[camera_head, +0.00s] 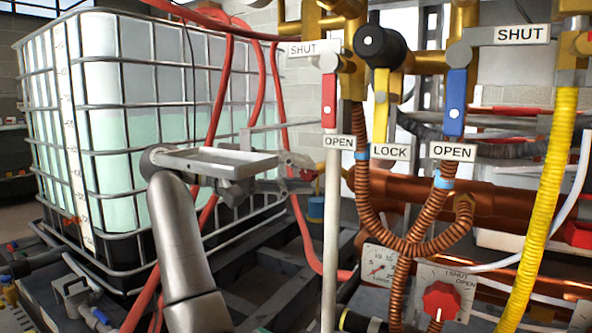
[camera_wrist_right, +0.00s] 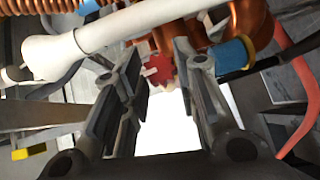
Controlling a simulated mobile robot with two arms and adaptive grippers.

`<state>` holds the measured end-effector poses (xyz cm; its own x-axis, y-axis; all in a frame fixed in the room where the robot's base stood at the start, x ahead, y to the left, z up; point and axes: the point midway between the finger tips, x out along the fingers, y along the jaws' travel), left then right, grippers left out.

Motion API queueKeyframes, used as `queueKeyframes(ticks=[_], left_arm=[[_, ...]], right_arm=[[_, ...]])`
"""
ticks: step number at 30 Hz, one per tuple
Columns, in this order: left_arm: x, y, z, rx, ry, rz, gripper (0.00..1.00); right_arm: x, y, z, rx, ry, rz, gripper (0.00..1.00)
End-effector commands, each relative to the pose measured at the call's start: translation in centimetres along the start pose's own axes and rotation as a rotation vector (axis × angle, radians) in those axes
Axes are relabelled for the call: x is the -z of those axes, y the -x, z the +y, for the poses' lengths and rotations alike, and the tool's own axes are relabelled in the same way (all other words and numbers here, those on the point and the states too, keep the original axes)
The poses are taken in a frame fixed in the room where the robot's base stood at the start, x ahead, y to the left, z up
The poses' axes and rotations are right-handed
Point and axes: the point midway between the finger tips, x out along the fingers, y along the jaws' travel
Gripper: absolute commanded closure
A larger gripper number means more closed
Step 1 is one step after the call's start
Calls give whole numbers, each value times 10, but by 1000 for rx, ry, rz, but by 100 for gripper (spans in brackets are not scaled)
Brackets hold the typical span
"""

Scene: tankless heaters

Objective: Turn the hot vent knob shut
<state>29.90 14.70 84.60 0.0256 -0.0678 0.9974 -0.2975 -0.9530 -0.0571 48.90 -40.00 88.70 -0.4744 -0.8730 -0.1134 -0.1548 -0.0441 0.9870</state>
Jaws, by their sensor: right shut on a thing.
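My right gripper (camera_head: 300,172) reaches in from below and left, past a flat grey plate on my wrist. In the right wrist view my right gripper (camera_wrist_right: 159,63) has a red knob (camera_wrist_right: 158,70) with a pale mark between its fingertips, and it is shut on this knob. In the head view only a bit of red shows at the fingertips, so the knob's angle is hard to tell there. Another red knob (camera_head: 441,300) sits on a white plate marked SHUT and OPEN at lower right, apart from the gripper. No hot vent label is legible. My left gripper is not in view.
A white vertical pipe (camera_head: 331,240) stands just right of the gripper. A caged water tank (camera_head: 150,110) fills the left. Red hoses (camera_head: 298,225) hang close by. A red lever (camera_head: 329,95), a yellow lever (camera_head: 381,110) and a blue lever (camera_head: 456,100) hang above right.

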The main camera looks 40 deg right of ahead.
Motion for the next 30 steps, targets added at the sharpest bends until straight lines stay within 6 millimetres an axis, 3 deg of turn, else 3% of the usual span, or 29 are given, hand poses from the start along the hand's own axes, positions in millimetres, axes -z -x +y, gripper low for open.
queueKeyframes(ticks=[13,14,16,30], left_arm=[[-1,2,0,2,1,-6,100],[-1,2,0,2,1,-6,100],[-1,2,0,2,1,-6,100],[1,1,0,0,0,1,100]], right_arm=[[0,0,-1,11,-7,1,96],[0,0,-1,10,-7,1,71],[0,0,-1,10,-6,1,63],[0,0,0,6,-5,0,63]])
